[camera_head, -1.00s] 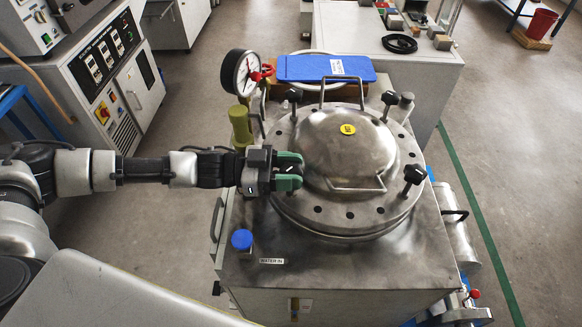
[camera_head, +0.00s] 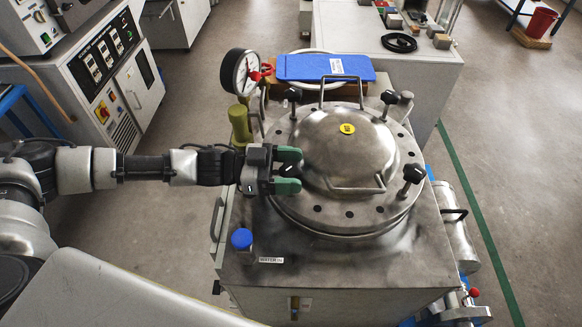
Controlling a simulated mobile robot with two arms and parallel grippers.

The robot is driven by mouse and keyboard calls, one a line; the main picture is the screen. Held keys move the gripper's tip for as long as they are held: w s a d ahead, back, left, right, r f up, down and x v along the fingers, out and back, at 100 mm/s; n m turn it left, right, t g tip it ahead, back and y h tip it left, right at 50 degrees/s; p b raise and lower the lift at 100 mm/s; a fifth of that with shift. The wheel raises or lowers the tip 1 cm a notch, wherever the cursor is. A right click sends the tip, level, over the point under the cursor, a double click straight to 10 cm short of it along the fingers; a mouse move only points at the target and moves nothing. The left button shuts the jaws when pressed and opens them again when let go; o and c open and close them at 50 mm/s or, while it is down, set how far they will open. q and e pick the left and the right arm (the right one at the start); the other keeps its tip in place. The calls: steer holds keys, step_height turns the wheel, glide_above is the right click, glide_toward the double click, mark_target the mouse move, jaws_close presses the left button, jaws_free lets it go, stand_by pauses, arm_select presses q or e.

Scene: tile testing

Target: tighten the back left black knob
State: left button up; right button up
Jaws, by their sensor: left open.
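The steel vessel has a round domed lid (camera_head: 345,150) with black knobs around its rim. The back left black knob (camera_head: 293,95) stands upright on the rim, beyond my gripper and apart from it. Another black knob (camera_head: 389,99) is at the back right, and one (camera_head: 412,174) is at the front right. My left gripper (camera_head: 289,171) is open at the lid's left front edge, its green fingertips spread one behind the other. A small dark shape shows between the fingertips; I cannot tell clearly whether it is a knob. My right gripper is not in view.
A pressure gauge (camera_head: 247,72) with a red handle (camera_head: 262,72) stands left of the back left knob. A yellow-green cylinder (camera_head: 240,124) is below it. A blue folder (camera_head: 325,67) lies behind the lid. A blue cap (camera_head: 241,239) is at the front left.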

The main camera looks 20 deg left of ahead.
arm_select(q)
steer(key=v, duration=1.1)
steer(key=shift+b, duration=0.45)
steer(key=shift+d, duration=0.1)
